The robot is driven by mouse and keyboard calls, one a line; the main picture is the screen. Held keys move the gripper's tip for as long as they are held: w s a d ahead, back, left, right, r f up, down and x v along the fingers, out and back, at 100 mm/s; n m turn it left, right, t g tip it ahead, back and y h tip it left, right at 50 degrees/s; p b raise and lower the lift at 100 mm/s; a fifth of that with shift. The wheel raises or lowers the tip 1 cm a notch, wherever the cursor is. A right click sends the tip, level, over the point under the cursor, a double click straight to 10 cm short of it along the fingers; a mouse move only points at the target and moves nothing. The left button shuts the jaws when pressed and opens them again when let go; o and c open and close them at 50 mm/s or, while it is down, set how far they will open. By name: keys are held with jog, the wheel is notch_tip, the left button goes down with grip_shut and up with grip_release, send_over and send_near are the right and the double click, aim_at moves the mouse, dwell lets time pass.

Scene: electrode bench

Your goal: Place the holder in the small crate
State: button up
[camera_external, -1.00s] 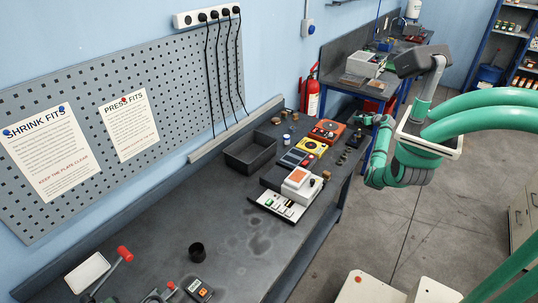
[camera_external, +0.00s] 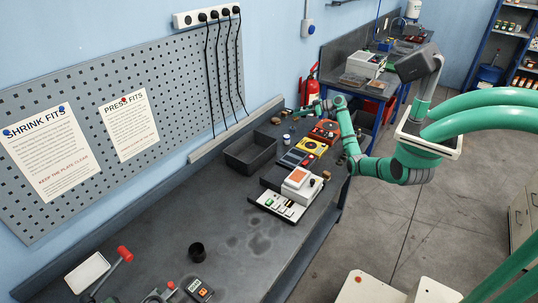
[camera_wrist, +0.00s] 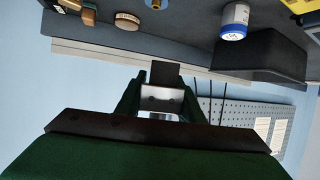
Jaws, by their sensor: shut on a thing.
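The small crate (camera_external: 250,154), a dark grey open bin, sits on the bench beside the wall ledge. Its dark side shows at the upper right of the wrist view (camera_wrist: 262,55). My gripper (camera_external: 299,113) is above the far end of the bench, apart from the crate, beyond it and to its right. In the wrist view my gripper (camera_wrist: 162,98) is shut on a small piece with a dark square end, which I take to be the holder (camera_wrist: 165,74). Its full shape is hidden by the fingers.
A white-and-blue jar (camera_wrist: 235,20) stands near the crate. A wooden disc (camera_wrist: 127,21) and brass pieces lie nearby. A yellow meter (camera_external: 311,147), a red meter (camera_external: 326,130) and a white-topped device (camera_external: 300,182) crowd the right.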

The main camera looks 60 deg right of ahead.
jog(key=w+a+r+n+g+y, duration=0.2)
jog(key=a+n+g+y, duration=0.25)
jog(key=a, duration=1.25)
jog(key=w+a+r+n+g+y, duration=0.1)
jog(key=a+n+g+y, duration=0.3)
jog(key=a, duration=1.3)
notch_tip(320, 180, down, 7)
jog(key=n, duration=0.1)
jog(key=shift+w+a+f+t, duration=0.15)
jog(key=shift+w+a+t, duration=0.1)
jog(key=shift+t, duration=0.2)
jog(key=shift+d+f, duration=0.1)
jog(key=shift+d, duration=0.05)
jog(key=shift+s+f+h, duration=0.1)
jog(key=shift+f+h, duration=0.15)
jog(key=shift+f, duration=0.25)
jog(key=o, duration=1.3)
jog(key=shift+f, duration=0.15)
